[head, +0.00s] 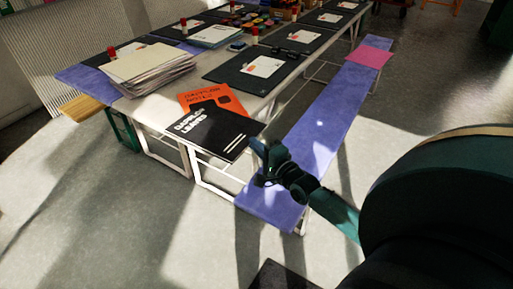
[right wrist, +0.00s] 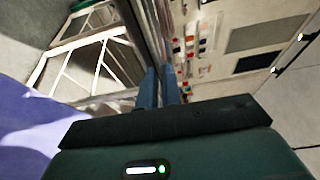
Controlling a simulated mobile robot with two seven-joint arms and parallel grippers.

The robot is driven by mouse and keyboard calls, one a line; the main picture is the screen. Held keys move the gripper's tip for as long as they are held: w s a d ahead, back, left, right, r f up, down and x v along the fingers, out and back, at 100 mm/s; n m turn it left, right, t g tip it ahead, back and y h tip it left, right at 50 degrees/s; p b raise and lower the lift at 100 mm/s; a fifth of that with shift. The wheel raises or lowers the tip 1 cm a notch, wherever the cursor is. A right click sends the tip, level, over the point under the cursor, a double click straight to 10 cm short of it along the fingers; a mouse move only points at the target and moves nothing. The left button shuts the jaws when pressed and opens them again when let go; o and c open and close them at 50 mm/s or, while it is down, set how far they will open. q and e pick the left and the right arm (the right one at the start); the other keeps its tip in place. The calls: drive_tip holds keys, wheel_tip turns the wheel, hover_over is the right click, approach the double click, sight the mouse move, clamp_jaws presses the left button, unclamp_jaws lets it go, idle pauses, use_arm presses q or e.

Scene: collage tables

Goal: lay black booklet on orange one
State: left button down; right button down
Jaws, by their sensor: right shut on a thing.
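The black booklet (head: 213,134) with white lettering is at the near corner of the table. My right gripper (head: 257,149) is shut on its right edge. In the head view it covers the lower part of the orange booklet (head: 228,98), which lies on the table; I cannot tell whether the two touch. In the right wrist view, my right gripper's blue fingers (right wrist: 160,88) are close together on a thin edge seen nearly end-on. My left gripper is not in view.
A stack of papers (head: 150,66) lies left of the booklets on the white table (head: 178,88). A dark mat (head: 228,74) with a white card lies behind them. A purple bench (head: 318,125) runs along the table's right side.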

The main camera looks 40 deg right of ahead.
drive_tip(key=c, duration=2)
unclamp_jaws()
drive_tip(key=shift+f, duration=0.15)
drive_tip(key=shift+c, duration=0.2)
drive_tip(key=o, duration=0.5)
drive_tip(key=shift+c, duration=0.2)
drive_tip(key=s+p, duration=0.1)
drive_tip(key=s, duration=1.1)
drive_tip(key=s+a+f+n+g+y, duration=0.1)
drive_tip(key=s+a+n+g+y, duration=0.1)
drive_tip(key=a+n, duration=0.8)
drive_tip(key=s+a+f+n+g+y, duration=0.1)
drive_tip(key=s+a+n+g+y, duration=0.1)
drive_tip(key=s+a+n+g, duration=0.2)
drive_tip(key=s+a+n, duration=0.3)
drive_tip(key=a+n, duration=0.3)
drive_tip(key=a, duration=0.2)
drive_tip(key=shift+a+f, duration=0.35)
drive_tip(key=shift+a, duration=0.05)
